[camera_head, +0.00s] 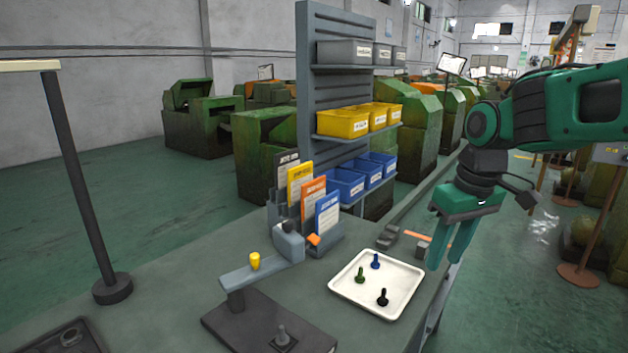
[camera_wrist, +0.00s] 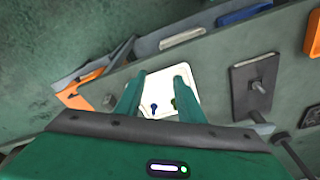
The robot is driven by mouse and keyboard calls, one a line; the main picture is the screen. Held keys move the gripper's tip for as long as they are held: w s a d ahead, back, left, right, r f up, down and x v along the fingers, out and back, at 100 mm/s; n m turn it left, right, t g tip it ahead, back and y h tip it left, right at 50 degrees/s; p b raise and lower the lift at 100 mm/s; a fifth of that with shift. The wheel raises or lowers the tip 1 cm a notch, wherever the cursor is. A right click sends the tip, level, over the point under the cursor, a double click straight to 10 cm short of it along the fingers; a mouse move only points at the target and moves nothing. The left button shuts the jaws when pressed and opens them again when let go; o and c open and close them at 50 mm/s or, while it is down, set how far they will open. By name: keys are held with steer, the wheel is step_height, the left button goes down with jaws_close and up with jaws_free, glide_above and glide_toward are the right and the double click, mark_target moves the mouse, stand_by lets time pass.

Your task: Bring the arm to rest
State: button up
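My gripper (camera_head: 452,243) is green and hangs pointing down at the right end of the table, beside the white tray. Its two fingers are spread with nothing between them. In the wrist view the gripper (camera_wrist: 157,88) also shows parted fingers, with the white tray (camera_wrist: 160,72) beyond them. The tray (camera_head: 348,300) in the head view holds a blue bolt (camera_head: 375,261), a green bolt (camera_head: 360,275) and a black bolt (camera_head: 383,297), each apart from the gripper. My arm reaches in from the right.
The grey table (camera_head: 190,300) carries a fixture with a yellow piece (camera_head: 254,261) and a card holder (camera_head: 330,241). A rack with yellow bins (camera_head: 343,123) and blue bins (camera_head: 345,186) stands behind. A dark post (camera_head: 85,200) rises at left. Green machines (camera_head: 262,150) stand farther back.

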steer(key=s+d+f+m+g, duration=0.1)
steer(key=s+d+f+m, duration=0.3)
steer(key=s+d, duration=0.4)
steer(key=s+d+f+m, duration=0.5)
steer(key=s+d+m, duration=0.1)
steer(key=s, duration=0.8)
steer(key=shift+s+d+m+g+h, duration=0.4)
steer(key=shift+d, duration=0.5)
steer(key=shift+f, duration=0.1)
steer(key=shift+w+f, duration=0.25)
steer(key=shift+w, duration=0.4)
